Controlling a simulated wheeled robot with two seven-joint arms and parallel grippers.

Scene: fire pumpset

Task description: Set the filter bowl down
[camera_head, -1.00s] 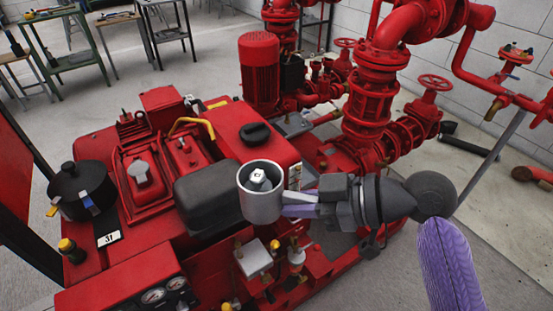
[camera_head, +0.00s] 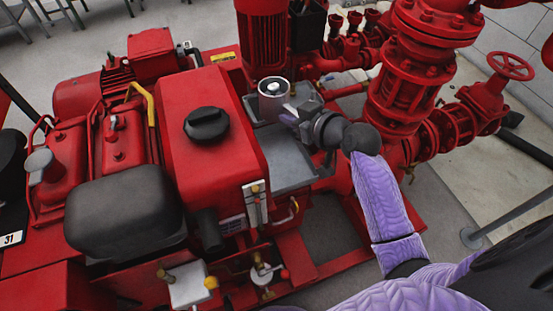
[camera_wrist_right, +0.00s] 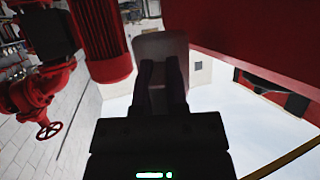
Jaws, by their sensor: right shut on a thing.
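The filter bowl (camera_head: 271,104) is a silver-grey cup with an open top and a lighter fitting inside. My right gripper (camera_head: 291,112) comes from the right and is shut on the bowl's side wall. The bowl is upright over the far end of a grey metal tray (camera_head: 287,174); I cannot tell whether it touches the tray. In the right wrist view the pale bowl (camera_wrist_right: 161,46) shows beyond the two dark fingers of the gripper (camera_wrist_right: 163,72). My left gripper is not in view.
A red tank with a black cap (camera_head: 207,124) stands left of the tray. A red vertical motor (camera_head: 262,35) rises behind the bowl. Red flanged piping (camera_head: 400,100) stands to the right. The near part of the tray is bare.

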